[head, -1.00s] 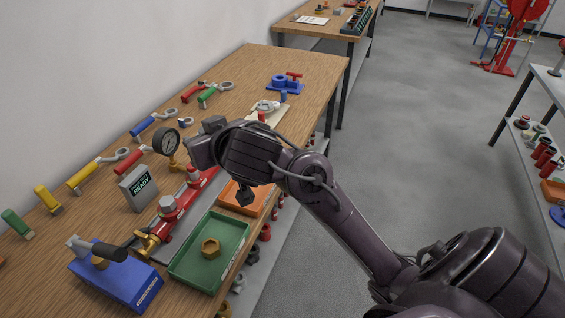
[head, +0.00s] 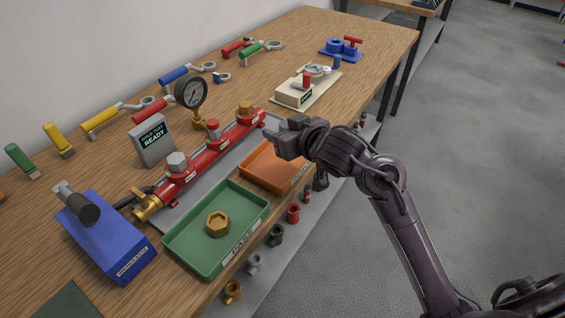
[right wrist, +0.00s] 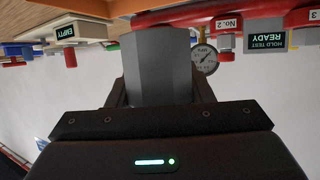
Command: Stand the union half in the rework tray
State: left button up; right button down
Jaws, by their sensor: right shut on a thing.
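A grey hex-sided piece, which I take for the union half (right wrist: 158,75), fills the space between my right gripper's fingers in the right wrist view. In the head view my right gripper (head: 273,137) is shut on it, and its grey end shows at the fingertips. The gripper is above the far edge of the orange tray (head: 262,177), beside the right end of the red manifold. This tray is probably the rework tray; its label is hidden or unreadable. My arm covers the tray's right part. My left gripper is out of view.
A green tray (head: 184,250) with a brass hex nut (head: 217,224) stands left of the orange one. The red manifold (head: 196,163), a gauge (head: 190,93) and a READY box (head: 152,140) lie behind. A cream stand (head: 296,92) is beyond. The bench's front edge drops to a lower shelf.

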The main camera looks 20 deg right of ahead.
notch_tip(320, 180, down, 3)
jog(key=shift+s+a+r, duration=0.1)
jog(key=shift+r, duration=0.05)
jog(key=shift+f+b, duration=0.2)
jog(key=shift+b, duration=0.1)
notch_tip(320, 180, down, 3)
jog(key=shift+f+b, duration=0.1)
jog(key=shift+b, duration=0.25)
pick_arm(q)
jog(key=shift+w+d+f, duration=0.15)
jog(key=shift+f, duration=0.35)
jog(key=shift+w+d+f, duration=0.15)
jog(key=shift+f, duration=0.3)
pick_arm(e)
jog(key=shift+f, duration=0.55)
jog(key=shift+f, duration=0.1)
jog(key=c, duration=0.7)
grip_release()
jog(key=shift+f, duration=0.15)
